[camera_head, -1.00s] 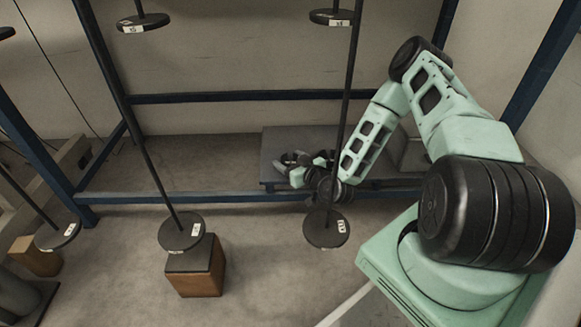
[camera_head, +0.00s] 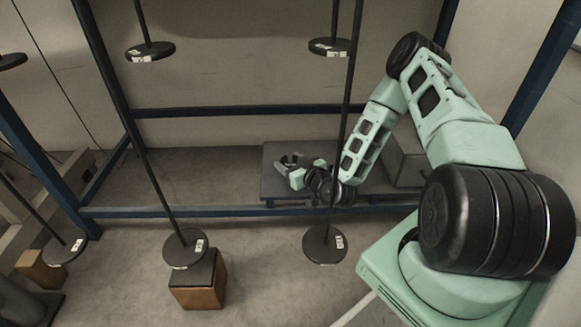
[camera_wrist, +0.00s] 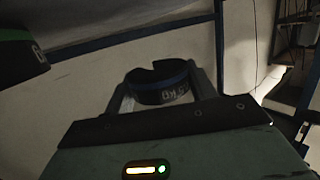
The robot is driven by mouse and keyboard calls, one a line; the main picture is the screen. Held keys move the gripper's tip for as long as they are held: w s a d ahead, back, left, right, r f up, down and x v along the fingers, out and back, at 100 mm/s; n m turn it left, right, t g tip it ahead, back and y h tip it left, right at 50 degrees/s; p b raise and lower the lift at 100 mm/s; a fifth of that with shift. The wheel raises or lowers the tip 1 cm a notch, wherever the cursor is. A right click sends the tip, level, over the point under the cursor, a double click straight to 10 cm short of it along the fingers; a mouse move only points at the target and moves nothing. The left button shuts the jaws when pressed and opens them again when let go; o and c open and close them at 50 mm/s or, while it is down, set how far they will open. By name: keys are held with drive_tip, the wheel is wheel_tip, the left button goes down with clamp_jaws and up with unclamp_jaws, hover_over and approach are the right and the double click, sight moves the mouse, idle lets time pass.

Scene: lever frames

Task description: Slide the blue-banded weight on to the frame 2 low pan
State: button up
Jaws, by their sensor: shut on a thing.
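My gripper (camera_wrist: 163,96) is shut on a dark slotted weight (camera_wrist: 160,86) with a blue band and pale lettering ending in "kg". In the head view the gripper (camera_head: 289,167) holds the weight (camera_head: 290,158) in front of the grey shelf, behind and left of a hanging rod. Low round pans hang on rods at the left (camera_head: 62,252), the middle (camera_head: 178,256) and the right (camera_head: 318,252); all look empty. Their white labels are too small to read, so I cannot tell which is frame 2's. The held weight is apart from these pans.
Higher pans hang at the left (camera_head: 138,47) and right (camera_head: 322,44). A wooden block (camera_head: 196,297) stands beneath the middle low pan. A grey shelf (camera_head: 275,188) lies behind my gripper. Blue frame bars (camera_head: 240,111) cross behind. A green-banded weight (camera_wrist: 20,58) shows in the wrist view.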

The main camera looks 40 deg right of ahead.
wheel_tip(320, 180, up, 7)
drive_tip(key=p, duration=0.4)
drive_tip(key=shift+r+p, duration=0.2)
drive_tip(key=shift+p, duration=0.2)
